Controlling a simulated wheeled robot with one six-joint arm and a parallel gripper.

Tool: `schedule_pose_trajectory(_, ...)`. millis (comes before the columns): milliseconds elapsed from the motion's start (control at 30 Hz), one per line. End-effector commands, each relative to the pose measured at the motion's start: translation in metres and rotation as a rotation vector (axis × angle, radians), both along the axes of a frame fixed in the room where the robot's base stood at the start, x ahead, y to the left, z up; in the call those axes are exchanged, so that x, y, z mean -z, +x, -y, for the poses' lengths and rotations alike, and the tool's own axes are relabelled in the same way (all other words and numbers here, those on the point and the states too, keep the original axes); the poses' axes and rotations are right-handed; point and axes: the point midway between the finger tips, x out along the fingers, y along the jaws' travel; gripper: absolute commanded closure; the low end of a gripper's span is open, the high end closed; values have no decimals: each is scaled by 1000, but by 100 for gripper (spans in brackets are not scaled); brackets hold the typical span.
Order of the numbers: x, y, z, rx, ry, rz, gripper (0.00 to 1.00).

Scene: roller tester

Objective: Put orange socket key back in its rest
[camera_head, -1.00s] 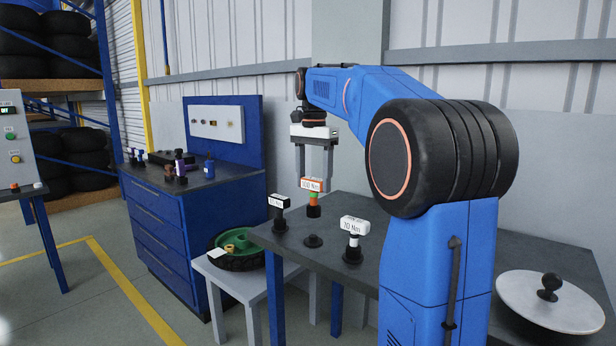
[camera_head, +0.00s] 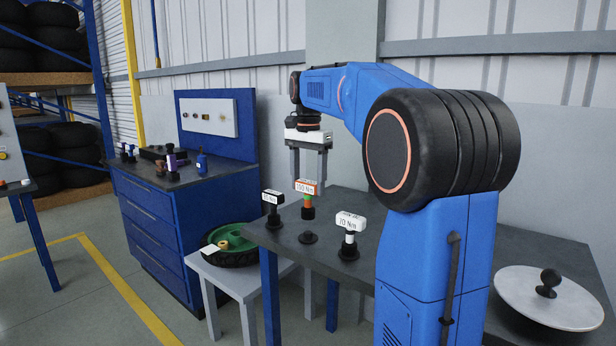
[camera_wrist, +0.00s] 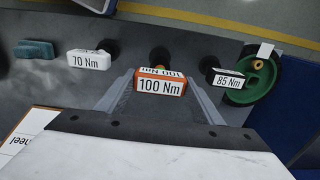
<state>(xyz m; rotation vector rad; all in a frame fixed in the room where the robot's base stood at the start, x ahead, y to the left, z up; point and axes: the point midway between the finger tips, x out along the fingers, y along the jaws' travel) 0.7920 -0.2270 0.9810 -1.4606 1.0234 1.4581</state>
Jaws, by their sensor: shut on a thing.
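The black 85 Nm key (camera_head: 272,197) stands left of the empty rest, and the white 70 Nm key (camera_head: 351,221) stands right of it. A low white table bears a green wheel (camera_head: 232,240). A round white lid (camera_head: 520,300) lies at the table's right end.

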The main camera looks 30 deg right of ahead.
Motion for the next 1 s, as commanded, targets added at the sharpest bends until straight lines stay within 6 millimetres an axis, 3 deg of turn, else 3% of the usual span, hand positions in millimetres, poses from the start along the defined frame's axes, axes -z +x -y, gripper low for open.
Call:
schedule_pose_trajectory(433, 29, 0, 0, 0, 0, 0, 93)
schedule_pose_trajectory(1000, 34, 0, 0, 0, 0, 1, 93)
